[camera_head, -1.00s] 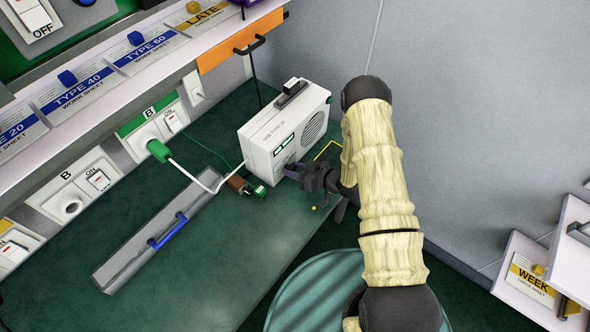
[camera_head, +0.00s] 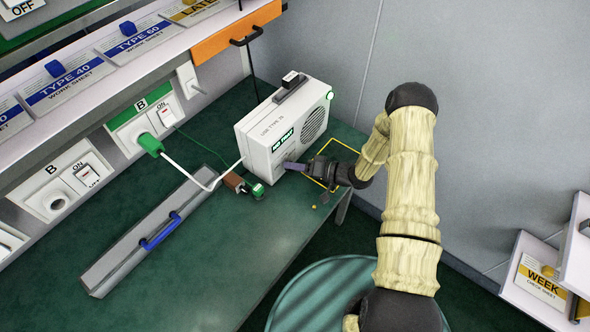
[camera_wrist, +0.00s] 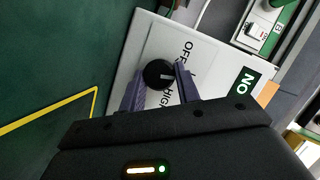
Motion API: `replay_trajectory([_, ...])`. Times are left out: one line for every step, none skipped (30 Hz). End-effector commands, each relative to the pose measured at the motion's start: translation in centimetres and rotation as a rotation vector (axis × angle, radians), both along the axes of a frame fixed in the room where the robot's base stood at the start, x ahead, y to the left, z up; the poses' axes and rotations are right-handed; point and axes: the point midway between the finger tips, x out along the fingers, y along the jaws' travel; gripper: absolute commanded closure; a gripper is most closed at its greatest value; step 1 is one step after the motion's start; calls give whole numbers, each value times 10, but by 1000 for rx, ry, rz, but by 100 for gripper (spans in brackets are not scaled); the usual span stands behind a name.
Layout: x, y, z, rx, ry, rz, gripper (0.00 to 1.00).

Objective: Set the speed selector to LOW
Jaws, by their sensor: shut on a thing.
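The speed selector is a round black knob (camera_wrist: 158,73) with a white pointer mark, on the white face of a box-shaped device (camera_head: 258,150). In the wrist view, OFF and HIGH are printed beside the knob; a label between them is partly covered. My gripper (camera_wrist: 160,76) has its two purple fingers on either side of the knob, shut on it. The pointer mark lies toward the printed labels; I cannot tell which setting it is on. In the head view my gripper (camera_head: 292,166) reaches the lower front of the device, and the knob is hidden there.
A green sign (camera_head: 283,138) is on the device's front. A brown and green plug-like piece (camera_head: 243,184) lies in front of it. A grey tray with a blue handle (camera_head: 160,232) lies on the green bench (camera_head: 215,285). Wall sockets (camera_head: 140,125) line the left.

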Motion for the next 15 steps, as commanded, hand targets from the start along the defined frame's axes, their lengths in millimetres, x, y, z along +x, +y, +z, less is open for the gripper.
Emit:
replay_trajectory([1, -2, -4, 22, 28, -4, 91])
replay_trajectory([1, -2, -4, 36, 47, -4, 91])
replay_trajectory([1, -2, -4, 54, 71, -3, 91])
replay_trajectory([1, -2, -4, 67, 87, -3, 91])
replay_trajectory([1, -2, -4, 78, 101, -4, 91])
replay_trajectory([1, -2, -4, 93, 120, -4, 91])
replay_trajectory([1, -2, -4, 103, 133, -4, 91])
replay_trajectory([1, -2, -4, 111, 144, -3, 91])
replay_trajectory([1, -2, -4, 121, 158, -3, 91])
replay_trajectory([1, -2, -4, 127, 167, -4, 91])
replay_trajectory([1, -2, -4, 134, 175, -4, 91])
replay_trajectory([1, -2, -4, 140, 184, -4, 91])
replay_trajectory([1, -2, -4, 145, 190, -4, 91])
replay_trajectory([1, -2, -4, 149, 195, -4, 91])
replay_trajectory([1, -2, -3, 152, 200, -4, 91])
